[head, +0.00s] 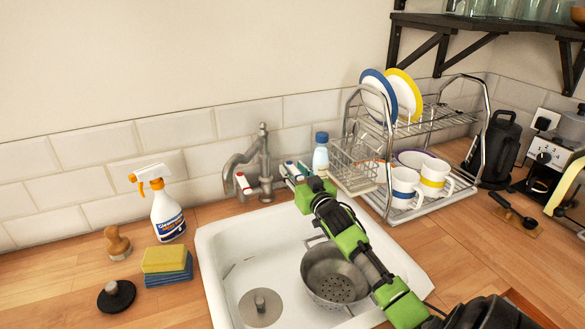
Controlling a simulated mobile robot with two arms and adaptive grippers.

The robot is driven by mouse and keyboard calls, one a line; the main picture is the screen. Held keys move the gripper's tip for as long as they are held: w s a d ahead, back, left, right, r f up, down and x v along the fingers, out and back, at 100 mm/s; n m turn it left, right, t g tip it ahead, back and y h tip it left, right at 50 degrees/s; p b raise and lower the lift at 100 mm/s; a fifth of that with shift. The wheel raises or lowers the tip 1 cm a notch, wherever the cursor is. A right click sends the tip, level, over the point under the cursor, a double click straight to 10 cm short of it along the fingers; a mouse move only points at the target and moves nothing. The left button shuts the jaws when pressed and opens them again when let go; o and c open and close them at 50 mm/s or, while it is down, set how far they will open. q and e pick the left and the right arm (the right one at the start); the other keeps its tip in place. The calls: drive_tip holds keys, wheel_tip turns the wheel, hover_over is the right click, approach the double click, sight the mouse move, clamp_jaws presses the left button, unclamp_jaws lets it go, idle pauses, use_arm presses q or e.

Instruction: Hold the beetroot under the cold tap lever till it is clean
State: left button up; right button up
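The steel mixer tap (262,160) stands behind the white sink (212,262). A lever with a red mark (243,183) is on its left side. My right gripper (293,172) reaches in from the lower right, with its fingertips at the tap's right side, where the cold lever would be. Small blue and red bits show at the fingertips, but I cannot tell whether they touch or grip the lever. I see no beetroot in this view. My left gripper is not in view.
A steel colander (335,277) sits in the sink, partly under my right arm. A spray bottle (165,212), sponges (166,262), a brush (117,243) and a black plug (116,296) stand left of it. A dish rack (440,122) with plates and mugs is on the right.

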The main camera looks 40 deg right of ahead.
drive_tip(key=shift+w+d, duration=0.2)
drive_tip(key=shift+w, duration=0.35)
clamp_jaws()
drive_tip(key=shift+n+y, duration=0.3)
drive_tip(key=shift+r+y, duration=0.1)
drive_tip(key=shift+y, duration=0.2)
drive_tip(key=shift+d+n+t+y, duration=0.15)
drive_tip(key=shift+n+t+y, duration=0.15)
drive_tip(key=shift+n+y, duration=0.25)
unclamp_jaws()
